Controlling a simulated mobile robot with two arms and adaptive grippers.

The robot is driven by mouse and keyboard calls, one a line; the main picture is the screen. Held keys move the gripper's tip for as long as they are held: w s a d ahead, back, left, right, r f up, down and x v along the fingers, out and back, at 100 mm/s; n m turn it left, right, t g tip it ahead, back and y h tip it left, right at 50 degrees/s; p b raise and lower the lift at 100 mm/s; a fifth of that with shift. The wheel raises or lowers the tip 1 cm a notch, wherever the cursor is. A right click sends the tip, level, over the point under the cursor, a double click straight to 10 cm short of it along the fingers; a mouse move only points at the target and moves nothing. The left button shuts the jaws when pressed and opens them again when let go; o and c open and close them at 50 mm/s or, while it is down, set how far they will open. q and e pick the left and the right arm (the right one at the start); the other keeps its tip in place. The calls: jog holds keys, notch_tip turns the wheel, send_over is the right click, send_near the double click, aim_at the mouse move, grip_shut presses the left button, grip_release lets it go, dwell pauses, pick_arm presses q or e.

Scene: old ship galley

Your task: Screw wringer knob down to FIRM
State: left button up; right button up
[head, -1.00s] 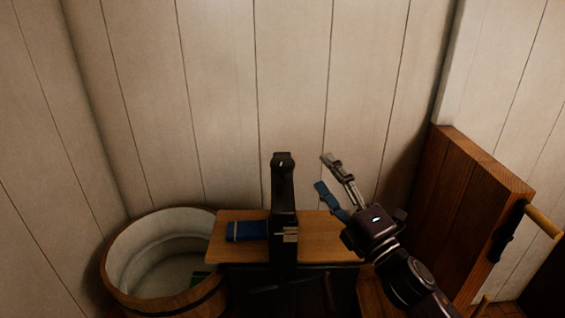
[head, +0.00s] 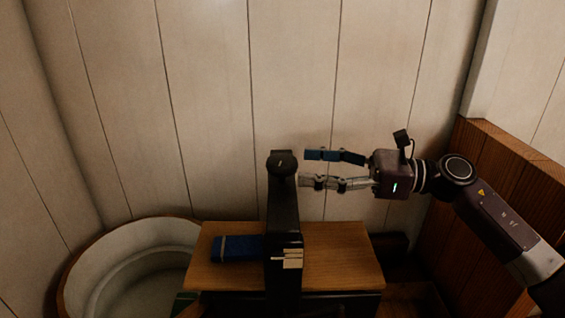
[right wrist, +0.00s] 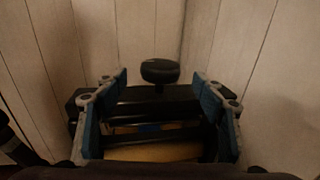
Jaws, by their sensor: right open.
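The wringer (head: 284,222) is a dark upright frame standing on a wooden board. Its black round knob (head: 281,162) sits on top. In the right wrist view the knob (right wrist: 160,71) shows beyond and between the fingertips, above the dark wringer frame (right wrist: 150,104). A pale plate with a small pointer (head: 289,258) is on the frame's front; its marking is too small to read. My right gripper (head: 305,169) is open and empty, its fingers pointing left at the knob from a short way to the right, apart from it. My left gripper is not in view.
A blue folded cloth (head: 236,249) lies on the wooden board (head: 340,262) left of the wringer. A round wooden tub (head: 75,277) stands at the left. A plank wall (head: 215,100) rises behind. A brown wooden panel (head: 489,160) stands at the right, behind my right arm.

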aim_at(290, 159)
jog(key=a, duration=0.2)
jog(key=w+a+p, duration=0.1)
jog(key=a, duration=0.1)
jog(key=shift+a+r, duration=0.2)
jog(key=shift+a, duration=0.1)
jog(key=shift+w+a+f+p, duration=0.1)
jog(key=shift+a+p, duration=0.15)
jog(key=shift+a, duration=0.15)
jog(key=shift+w+a+f+p, duration=0.1)
jog(key=shift+a+p, duration=0.1)
jog(key=shift+a, duration=0.2)
jog(key=c, duration=1.2)
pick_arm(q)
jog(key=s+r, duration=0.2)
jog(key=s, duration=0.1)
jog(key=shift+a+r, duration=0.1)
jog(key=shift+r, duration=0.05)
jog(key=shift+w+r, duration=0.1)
